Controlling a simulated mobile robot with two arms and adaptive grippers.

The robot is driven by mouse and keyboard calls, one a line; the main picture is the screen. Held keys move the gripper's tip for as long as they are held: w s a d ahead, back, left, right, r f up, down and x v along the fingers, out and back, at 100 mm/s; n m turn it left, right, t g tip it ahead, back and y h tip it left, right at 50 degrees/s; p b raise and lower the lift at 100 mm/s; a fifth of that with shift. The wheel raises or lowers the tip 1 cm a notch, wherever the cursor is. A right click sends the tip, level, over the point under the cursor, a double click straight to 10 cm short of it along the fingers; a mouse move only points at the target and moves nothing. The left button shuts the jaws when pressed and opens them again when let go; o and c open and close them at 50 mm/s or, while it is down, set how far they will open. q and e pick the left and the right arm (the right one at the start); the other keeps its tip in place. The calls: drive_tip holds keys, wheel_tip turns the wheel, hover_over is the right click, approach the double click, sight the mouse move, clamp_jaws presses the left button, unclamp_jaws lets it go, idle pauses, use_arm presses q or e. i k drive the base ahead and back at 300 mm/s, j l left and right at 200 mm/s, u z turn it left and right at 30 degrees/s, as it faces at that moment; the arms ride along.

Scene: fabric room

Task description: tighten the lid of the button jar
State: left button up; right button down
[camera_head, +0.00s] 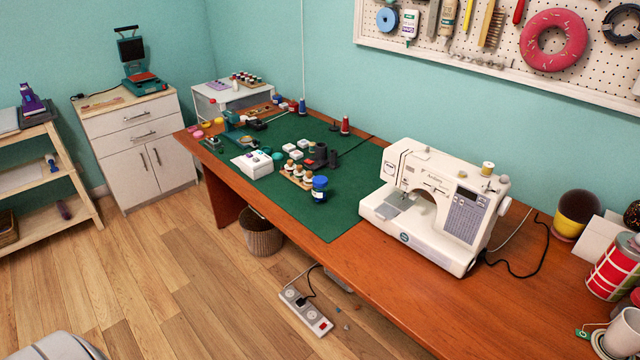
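A small jar with a blue body or contents (320,190) stands on the green cutting mat (320,218) near the mat's front edge; it looks like the button jar. It stands upright, just right of a wooden rack of small bottles (297,174). Its top looks dark blue, but it is too small to tell how the lid sits. Neither of my grippers is in view.
A white sewing machine (435,205) stands right of the mat on the wooden table (390,290). A white box (252,165) and small spools lie left of the jar. A wicker basket (262,236) and a power strip (306,312) are on the floor in front.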

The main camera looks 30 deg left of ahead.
sight(319, 195)
drive_tip(key=i+j, duration=0.15)
drive_tip(key=j, duration=0.2)
drive_tip(key=i+j, duration=0.1)
drive_tip(key=j, duration=0.25)
drive_tip(key=i+j, duration=0.15)
drive_tip(key=j, duration=0.2)
drive_tip(key=i+j, duration=0.1)
drive_tip(key=j, duration=0.25)
drive_tip(key=i+j, duration=0.15)
drive_tip(key=j, duration=0.15)
drive_tip(key=i+j, duration=0.1)
drive_tip(key=j, duration=0.25)
drive_tip(key=u, duration=0.05)
